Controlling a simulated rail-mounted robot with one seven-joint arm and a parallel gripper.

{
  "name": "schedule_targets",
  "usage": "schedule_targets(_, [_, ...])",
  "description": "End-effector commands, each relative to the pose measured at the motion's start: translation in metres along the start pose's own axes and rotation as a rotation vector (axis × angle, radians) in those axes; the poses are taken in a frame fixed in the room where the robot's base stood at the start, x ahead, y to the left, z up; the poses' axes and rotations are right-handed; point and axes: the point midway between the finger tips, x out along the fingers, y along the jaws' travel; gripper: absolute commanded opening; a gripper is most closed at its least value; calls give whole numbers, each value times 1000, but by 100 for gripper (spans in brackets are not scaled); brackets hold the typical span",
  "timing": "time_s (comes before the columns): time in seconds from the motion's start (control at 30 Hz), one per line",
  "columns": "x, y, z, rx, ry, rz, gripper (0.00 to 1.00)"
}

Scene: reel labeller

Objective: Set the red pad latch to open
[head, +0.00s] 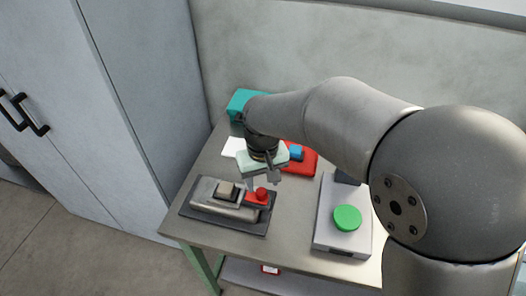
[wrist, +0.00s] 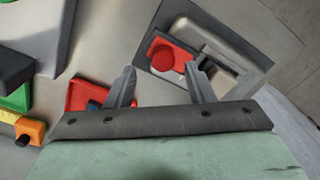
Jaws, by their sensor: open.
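The red pad latch (head: 258,197) is a red bar with a round red knob on top, on the right end of a grey labeller (head: 208,212) with a dark base. In the wrist view the red latch (wrist: 171,57) shows just beyond the fingertips, nearly in line with the gap between them. My gripper (head: 262,182) is open and empty, pointing down above the latch, apart from it as far as I can tell. In the wrist view my gripper (wrist: 164,76) shows its two grey fingers spread. The beige block in a black frame (head: 227,189) sits left of the latch.
A red tray with a blue block (head: 297,153) lies behind my gripper. A grey device with a green disc (head: 347,217) stands to the right. A teal box (head: 244,103) and a white sheet (head: 233,147) are at the back. An orange block (wrist: 30,131) shows in the wrist view.

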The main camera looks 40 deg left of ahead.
Motion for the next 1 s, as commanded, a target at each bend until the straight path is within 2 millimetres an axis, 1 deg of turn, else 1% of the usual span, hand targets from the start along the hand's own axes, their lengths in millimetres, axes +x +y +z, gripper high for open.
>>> schedule_targets(0.03, [-12,0,-1,0,6,-1,49])
schedule_targets(0.3, [-80,0,-1,0,5,0,49])
schedule_targets(0.5, [-119,1,0,1,2,1,49])
schedule_targets(0.6, [-131,1,0,1,0,1,49])
schedule_targets(0.7, [-138,1,0,1,0,1,49])
schedule_targets(1.0, [-141,1,0,1,-2,1,49])
